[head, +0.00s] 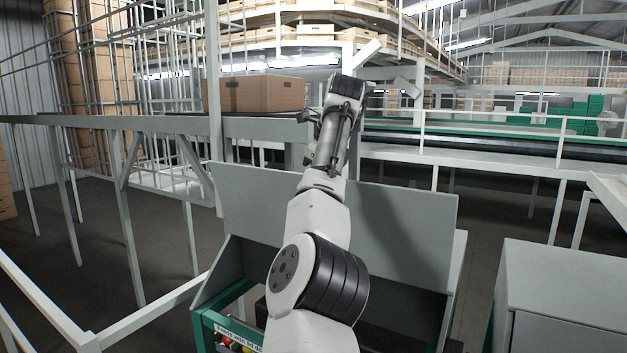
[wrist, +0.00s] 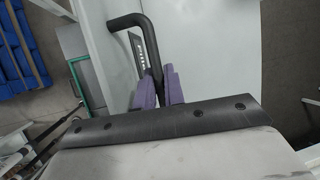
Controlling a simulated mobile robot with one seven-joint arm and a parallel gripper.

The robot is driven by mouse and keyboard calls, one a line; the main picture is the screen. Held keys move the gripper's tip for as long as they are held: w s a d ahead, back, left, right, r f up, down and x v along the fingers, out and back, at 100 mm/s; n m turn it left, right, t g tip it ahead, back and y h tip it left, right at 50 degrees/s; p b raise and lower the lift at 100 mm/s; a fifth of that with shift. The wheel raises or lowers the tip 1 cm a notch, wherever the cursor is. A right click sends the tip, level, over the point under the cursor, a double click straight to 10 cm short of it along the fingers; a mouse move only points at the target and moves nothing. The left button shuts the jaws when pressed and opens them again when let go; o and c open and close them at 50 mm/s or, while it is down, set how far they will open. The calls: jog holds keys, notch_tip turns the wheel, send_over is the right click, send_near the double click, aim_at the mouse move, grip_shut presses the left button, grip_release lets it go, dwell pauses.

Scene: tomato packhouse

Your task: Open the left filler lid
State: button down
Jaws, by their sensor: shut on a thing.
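The left filler lid (head: 410,220) is a wide grey panel standing raised and leaning back over its open, green-edged box (head: 205,325). My arm crosses in front of the middle of the lid. In the wrist view, my gripper (wrist: 161,86) has purple finger pads shut on the black bent handle (wrist: 148,42), beside a pale grey panel (wrist: 215,60). In the head view the fingertips and handle are hidden behind my arm's end. A label and coloured round items show at the box's front; most of its inside is hidden.
A closed grey cabinet (head: 565,290) stands at the right. A cardboard box (head: 255,93) sits on the grey conveyor frame behind the lid. White rails (head: 55,300) run at the lower left. Blue crates (wrist: 22,50) show in the wrist view. Dark floor is open at the left.

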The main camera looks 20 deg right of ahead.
jog(key=shift+w+f, duration=0.1)
dwell(0.4)
jog(key=c, duration=1.8)
grip_release()
jog(key=shift+o, duration=0.2)
